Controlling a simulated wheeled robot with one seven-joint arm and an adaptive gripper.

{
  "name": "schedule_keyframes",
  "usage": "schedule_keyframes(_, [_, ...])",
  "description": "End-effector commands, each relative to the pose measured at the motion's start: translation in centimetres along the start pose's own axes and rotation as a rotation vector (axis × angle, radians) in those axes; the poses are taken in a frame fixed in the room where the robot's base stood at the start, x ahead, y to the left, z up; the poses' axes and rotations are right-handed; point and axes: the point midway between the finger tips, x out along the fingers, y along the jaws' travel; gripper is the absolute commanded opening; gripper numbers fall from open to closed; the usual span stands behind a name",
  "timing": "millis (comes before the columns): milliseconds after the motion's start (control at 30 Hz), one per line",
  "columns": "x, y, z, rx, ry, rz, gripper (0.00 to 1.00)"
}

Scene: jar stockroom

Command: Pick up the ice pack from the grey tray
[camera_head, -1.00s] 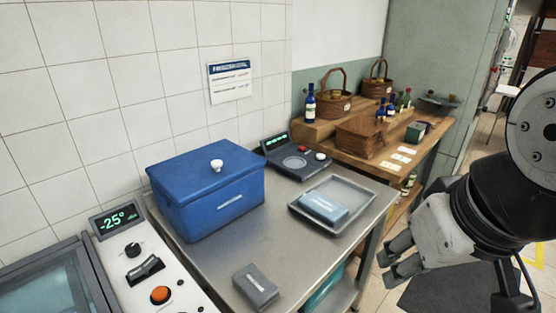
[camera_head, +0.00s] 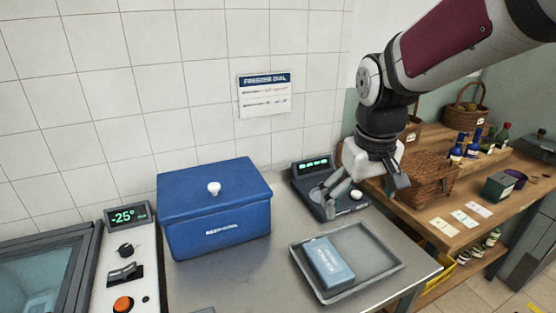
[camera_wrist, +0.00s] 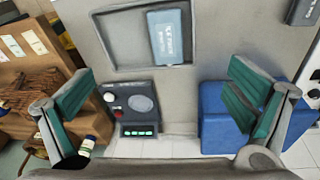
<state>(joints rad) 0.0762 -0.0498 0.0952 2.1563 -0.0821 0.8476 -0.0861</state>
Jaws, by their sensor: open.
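The blue ice pack (camera_head: 329,262) lies in the left part of the grey tray (camera_head: 372,268) on the steel table. In the wrist view the ice pack (camera_wrist: 171,37) lies in the tray (camera_wrist: 122,68) at the top of the picture. My gripper (camera_head: 365,193) is open and empty, above the back of the table near the scale and apart from the tray. In the wrist view its two green-padded fingers (camera_wrist: 160,100) are spread wide, with the scale seen between them.
A blue lidded box (camera_head: 214,210) stands left of the tray. A black scale (camera_head: 318,190) with a green display is behind it. A wooden shelf (camera_head: 450,222) with a wicker basket and bottles is at the right. A control panel (camera_head: 128,262) is at the left.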

Motion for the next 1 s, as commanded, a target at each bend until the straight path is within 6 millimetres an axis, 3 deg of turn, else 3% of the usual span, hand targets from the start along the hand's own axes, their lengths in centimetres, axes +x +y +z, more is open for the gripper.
schedule_keyframes(200, [5.8, 0.3, -4.4, -0.059, -0.085, -0.033, 0.98])
schedule_keyframes(400, [11.6, 0.1, -6.7, -0.101, -0.14, -0.071, 0.98])
schedule_keyframes(500, [13.7, -0.1, -7.3, -0.112, -0.158, -0.087, 0.98])
schedule_keyframes(700, [16.1, -0.3, -7.7, -0.125, -0.172, -0.102, 0.98])
schedule_keyframes(1000, [20.9, -0.8, -6.7, -0.125, -0.177, -0.104, 0.98])
